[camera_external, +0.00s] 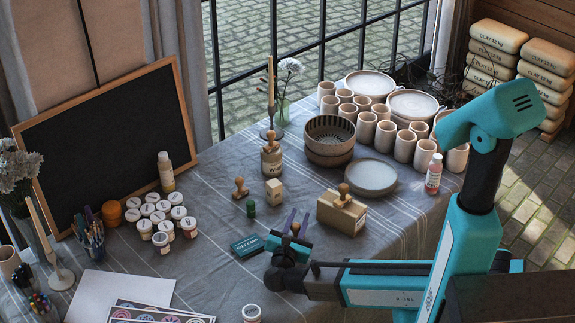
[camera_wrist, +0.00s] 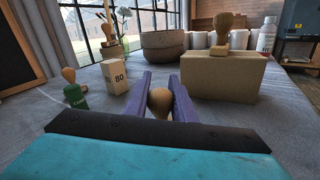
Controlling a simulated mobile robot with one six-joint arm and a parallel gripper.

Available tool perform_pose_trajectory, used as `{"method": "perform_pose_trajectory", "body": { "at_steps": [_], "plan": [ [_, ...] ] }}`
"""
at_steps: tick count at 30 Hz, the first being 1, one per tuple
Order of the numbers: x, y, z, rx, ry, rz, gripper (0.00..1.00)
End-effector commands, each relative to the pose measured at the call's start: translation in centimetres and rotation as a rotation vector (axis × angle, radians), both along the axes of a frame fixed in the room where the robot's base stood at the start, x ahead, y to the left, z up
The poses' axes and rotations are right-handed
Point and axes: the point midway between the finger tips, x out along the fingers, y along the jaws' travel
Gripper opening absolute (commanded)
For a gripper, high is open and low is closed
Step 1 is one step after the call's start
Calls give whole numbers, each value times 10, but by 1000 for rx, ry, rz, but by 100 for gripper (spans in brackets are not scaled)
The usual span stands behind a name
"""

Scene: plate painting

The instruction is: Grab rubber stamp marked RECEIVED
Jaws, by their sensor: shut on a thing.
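My gripper (camera_external: 294,222) is low over the cloth-covered table, left of the cardboard box. In the wrist view its two purple fingers (camera_wrist: 161,98) are closed around a round wooden stamp knob (camera_wrist: 160,100). The rest of this stamp is hidden, and no RECEIVED marking can be read. Other wooden-handled stamps show. One (camera_external: 240,187) stands on the cloth, one (camera_external: 343,193) is on the cardboard box, and one (camera_external: 271,141) is on a jar.
The cardboard box (camera_external: 336,217) is close right of my gripper. A block (camera_wrist: 116,77) marked 80 and a green container (camera_wrist: 75,96) stand ahead to the left. A teal case (camera_external: 247,245) lies left. Bowls (camera_external: 328,150) and several cups stand behind.

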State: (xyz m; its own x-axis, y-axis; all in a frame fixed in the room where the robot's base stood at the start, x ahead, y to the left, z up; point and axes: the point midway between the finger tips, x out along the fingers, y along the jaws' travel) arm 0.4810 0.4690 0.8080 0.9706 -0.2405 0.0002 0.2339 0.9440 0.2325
Motion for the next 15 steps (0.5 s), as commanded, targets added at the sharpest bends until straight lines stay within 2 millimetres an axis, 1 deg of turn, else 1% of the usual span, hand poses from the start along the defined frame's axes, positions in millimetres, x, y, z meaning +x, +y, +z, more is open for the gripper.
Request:
{"method": "perform_pose_trajectory", "body": {
  "at_steps": [7, 12, 15],
  "plan": [
    [0, -1, 14, 2, 0, 0, 1],
    [0, -1, 33, 3, -1, 0, 1],
    [-10, -11, 34, 0, 0, 1, 1]
  ]
}}
